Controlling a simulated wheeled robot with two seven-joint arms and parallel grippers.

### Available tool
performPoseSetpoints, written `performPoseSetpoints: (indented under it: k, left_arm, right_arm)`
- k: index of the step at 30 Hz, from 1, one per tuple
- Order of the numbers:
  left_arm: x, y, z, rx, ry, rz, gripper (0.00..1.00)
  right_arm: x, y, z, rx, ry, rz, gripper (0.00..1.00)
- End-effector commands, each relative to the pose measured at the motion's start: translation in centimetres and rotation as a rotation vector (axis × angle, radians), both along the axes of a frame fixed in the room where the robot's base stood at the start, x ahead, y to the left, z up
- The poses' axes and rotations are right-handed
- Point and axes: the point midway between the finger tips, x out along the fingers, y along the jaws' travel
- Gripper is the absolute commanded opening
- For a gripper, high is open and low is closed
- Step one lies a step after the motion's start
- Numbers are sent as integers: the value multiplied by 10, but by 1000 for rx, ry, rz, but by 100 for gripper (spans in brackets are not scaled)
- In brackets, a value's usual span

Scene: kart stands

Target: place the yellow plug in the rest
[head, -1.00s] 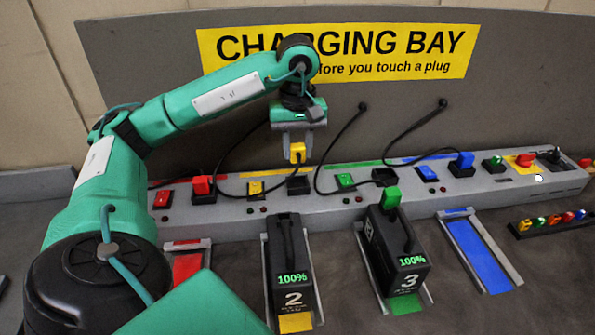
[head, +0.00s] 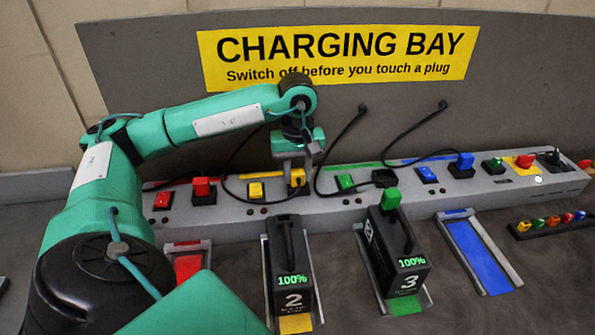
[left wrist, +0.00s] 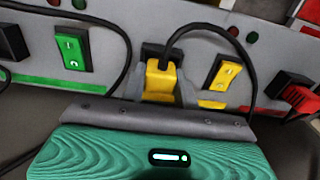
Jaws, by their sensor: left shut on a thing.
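The yellow plug (head: 298,178) is at the black rest (head: 297,191) on the grey bench, between the yellow switch and the green switch. It also shows in the left wrist view (left wrist: 160,80), with its black cable arching off to the side of the yellow switch (left wrist: 222,76). My left gripper (head: 297,180) points down and is shut on the plug. The plug's lower end appears to be in or right at the rest, but the fingers hide much of the rest, so its depth is unclear. My right gripper is not in view.
A red plug (head: 201,186) and a blue plug (head: 462,160) stand in their rests. A green plug (head: 391,198) is on battery 3 (head: 399,250). Battery 2 (head: 290,262) stands in front of the yellow station. Black cables hang behind the bench.

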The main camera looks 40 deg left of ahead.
Motion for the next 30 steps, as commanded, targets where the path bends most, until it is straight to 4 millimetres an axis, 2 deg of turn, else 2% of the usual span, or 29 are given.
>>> performPoseSetpoints:
  k: [1, 2, 5, 17, 19, 23, 30]
  left_arm:
    - [0, 0, -1, 0, 0, 0, 7]
    - [0, 0, -1, 0, 0, 0, 32]
    - [0, 0, 0, 0, 0, 0, 52]
    - [0, 0, 2, 0, 0, 0, 52]
    - [1, 0, 7, -1, -3, 0, 52]
    - [1, 0, 34, -2, -6, 0, 52]
    - [1, 0, 92, -2, -5, -1, 52]
  right_arm:
    - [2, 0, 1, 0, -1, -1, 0]
    - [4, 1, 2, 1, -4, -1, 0]
    - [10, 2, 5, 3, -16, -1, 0]
    - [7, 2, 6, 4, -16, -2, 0]
    - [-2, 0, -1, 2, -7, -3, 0]
    - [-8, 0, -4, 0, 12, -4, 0]
    - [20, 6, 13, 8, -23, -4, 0]
